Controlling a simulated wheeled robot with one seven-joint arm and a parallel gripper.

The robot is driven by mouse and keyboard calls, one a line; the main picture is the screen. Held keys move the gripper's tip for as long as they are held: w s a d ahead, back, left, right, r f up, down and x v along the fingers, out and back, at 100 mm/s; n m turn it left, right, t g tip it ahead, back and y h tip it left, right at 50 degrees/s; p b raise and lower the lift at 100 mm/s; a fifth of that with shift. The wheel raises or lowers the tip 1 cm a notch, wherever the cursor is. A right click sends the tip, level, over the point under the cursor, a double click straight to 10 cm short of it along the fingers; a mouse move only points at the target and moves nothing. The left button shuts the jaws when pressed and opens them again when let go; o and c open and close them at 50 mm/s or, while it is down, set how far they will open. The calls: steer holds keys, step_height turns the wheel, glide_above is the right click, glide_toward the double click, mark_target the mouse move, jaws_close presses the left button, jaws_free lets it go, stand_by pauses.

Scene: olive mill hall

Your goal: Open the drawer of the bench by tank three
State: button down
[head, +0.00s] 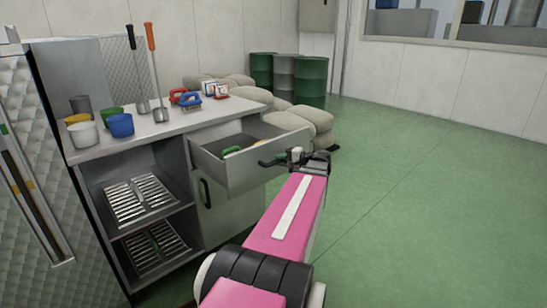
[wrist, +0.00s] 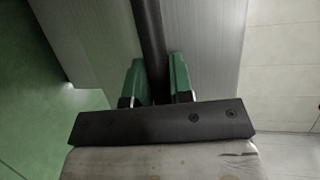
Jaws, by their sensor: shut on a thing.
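The bench (head: 180,130) stands at the left with a pale top. Its drawer (head: 240,170) is pulled out, and some green and yellow things lie inside. My gripper (head: 270,161) is at the drawer's front. In the wrist view, the green fingers of my gripper (wrist: 157,82) sit on both sides of a dark bar, the drawer handle (wrist: 151,35), and are shut on it. The grey drawer front (wrist: 205,50) lies behind the handle. Most of the handle is hidden by my gripper in the head view.
Cups (head: 121,125), long-handled tools (head: 153,60) and brushes (head: 187,99) stand on the bench top. A cupboard door (head: 232,215) is below the drawer. Sacks (head: 300,120) and drums (head: 310,78) stand behind. The green floor (head: 430,190) to the right is clear.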

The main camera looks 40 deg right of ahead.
steer(key=shift+s, duration=0.7)
steer(key=c, duration=1)
jaws_free()
steer(key=shift+s+d, duration=0.1)
steer(key=v, duration=1)
steer(key=shift+s+d, duration=0.2)
steer(key=shift+s, duration=0.1)
